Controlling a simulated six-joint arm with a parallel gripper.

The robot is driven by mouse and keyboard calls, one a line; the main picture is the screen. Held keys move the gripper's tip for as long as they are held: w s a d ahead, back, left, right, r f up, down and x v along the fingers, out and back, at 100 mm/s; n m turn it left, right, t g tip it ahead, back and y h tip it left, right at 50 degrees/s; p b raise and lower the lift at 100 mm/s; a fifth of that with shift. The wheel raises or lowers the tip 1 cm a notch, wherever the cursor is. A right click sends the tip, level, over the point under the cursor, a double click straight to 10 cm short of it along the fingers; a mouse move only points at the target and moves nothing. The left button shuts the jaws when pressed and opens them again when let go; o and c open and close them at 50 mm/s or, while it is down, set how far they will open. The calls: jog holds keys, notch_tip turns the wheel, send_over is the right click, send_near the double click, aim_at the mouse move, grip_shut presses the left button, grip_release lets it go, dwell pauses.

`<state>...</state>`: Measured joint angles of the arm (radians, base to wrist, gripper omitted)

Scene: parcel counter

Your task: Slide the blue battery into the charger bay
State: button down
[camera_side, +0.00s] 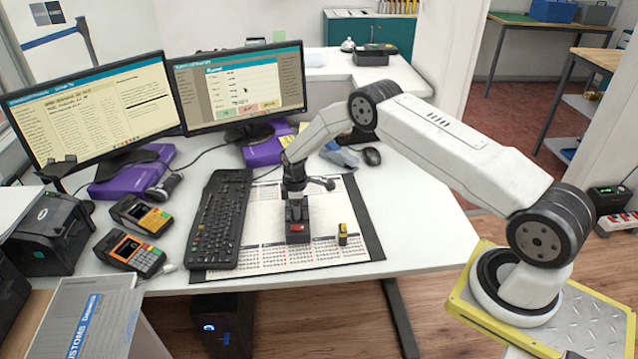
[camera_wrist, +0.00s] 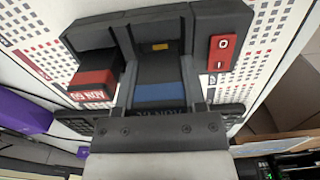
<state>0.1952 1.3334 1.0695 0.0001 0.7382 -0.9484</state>
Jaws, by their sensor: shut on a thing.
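My gripper (camera_side: 296,203) points down at the dark grey charger (camera_side: 298,238) on the desk mat. In the wrist view its two fingers (camera_wrist: 159,78) are shut on the blue battery (camera_wrist: 160,92). The battery is dark with a blue band and lies in line with the middle bay of the charger (camera_wrist: 218,18), between its raised side blocks. How far it is seated I cannot tell. A red rocker switch (camera_wrist: 222,53) is on the charger's right block. The side view hides the blue battery.
A small yellow and black block (camera_side: 342,235) stands on the mat right of the charger. A black keyboard (camera_side: 220,218) lies left of it, with two card terminals (camera_side: 130,250) beyond. A mouse (camera_side: 372,156) is behind.

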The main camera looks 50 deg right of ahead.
jog(key=shift+f, duration=0.4)
jog(key=shift+c, duration=0.4)
grip_release()
jog(key=shift+r, duration=0.1)
jog(key=shift+r, duration=3.85)
